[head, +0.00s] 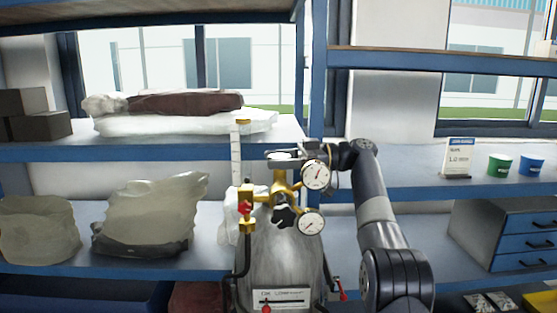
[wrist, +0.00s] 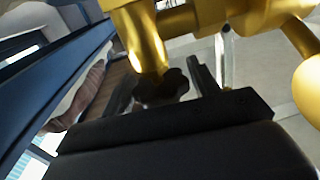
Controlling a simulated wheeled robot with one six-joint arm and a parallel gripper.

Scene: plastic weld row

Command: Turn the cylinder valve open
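A grey gas cylinder (head: 280,265) stands upright in front of the shelves. Brass valve and regulator fittings (head: 280,185) sit on its top, with two round dial gauges (head: 316,175) (head: 311,223) and a black knob (head: 284,216). My gripper (head: 284,157) is at the top of the brass fittings, reaching in from the right; the upper gauge partly covers it. In the wrist view a black lobed knob (wrist: 162,86) sits under a brass stem, close to a dark finger. I cannot tell whether the finger touches it.
A clear flowmeter tube (head: 236,155) and a brass fitting with a red part (head: 246,208) stand left of the valve. Blue shelves behind hold bags (head: 150,215), cups (head: 500,165), a sign (head: 458,157) and a drawer unit (head: 515,235). A blue upright (head: 318,75) rises behind the cylinder.

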